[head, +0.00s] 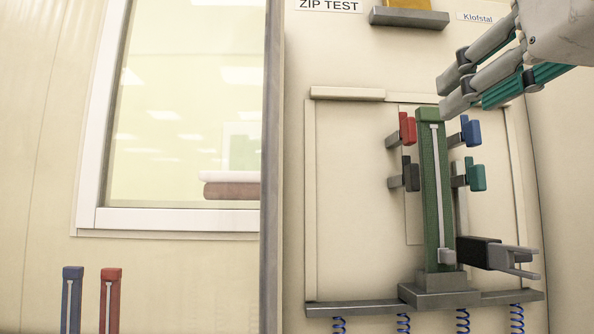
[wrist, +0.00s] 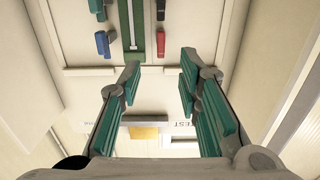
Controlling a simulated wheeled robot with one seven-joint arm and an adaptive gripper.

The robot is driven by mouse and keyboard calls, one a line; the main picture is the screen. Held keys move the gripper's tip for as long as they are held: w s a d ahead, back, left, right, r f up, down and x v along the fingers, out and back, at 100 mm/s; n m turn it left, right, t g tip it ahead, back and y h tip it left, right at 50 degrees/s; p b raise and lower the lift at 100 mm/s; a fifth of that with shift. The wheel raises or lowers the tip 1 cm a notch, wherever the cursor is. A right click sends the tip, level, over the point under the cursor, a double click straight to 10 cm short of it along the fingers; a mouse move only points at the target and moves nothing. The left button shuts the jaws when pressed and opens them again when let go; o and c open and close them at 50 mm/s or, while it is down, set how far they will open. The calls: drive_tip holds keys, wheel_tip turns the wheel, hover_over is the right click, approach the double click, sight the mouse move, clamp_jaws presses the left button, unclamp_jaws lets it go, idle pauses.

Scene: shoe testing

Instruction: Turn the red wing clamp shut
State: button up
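The red wing clamp (head: 407,128) sits left of the upper part of the upright green zip strip (head: 431,170) on the test panel. Its wing stands upright; I cannot tell how far it is turned. It also shows in the wrist view (wrist: 161,44), where the scene is upside down, ahead between my fingers. My gripper (head: 450,93) is at the upper right in the head view, above and right of the red clamp. In the wrist view my gripper (wrist: 160,64) is open with nothing between its fingers. The fingers appear apart from the clamp.
A blue clamp (head: 471,131) and a teal clamp (head: 475,175) sit right of the strip. A dark clamp (head: 410,174) is below the red one. A grey pulling jaw (head: 512,259) sticks out lower right. Coiled springs (head: 403,323) hang below.

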sight(413, 127)
drive_tip(key=w, duration=0.9)
drive_tip(key=w+b, duration=0.1)
drive_tip(key=w, duration=0.3)
drive_tip(key=shift+w+a+r, duration=0.1)
drive_tip(key=shift+w+r, duration=0.2)
drive_tip(key=shift+r, duration=0.05)
drive_tip(key=shift+c, duration=0.6)
clamp_jaws()
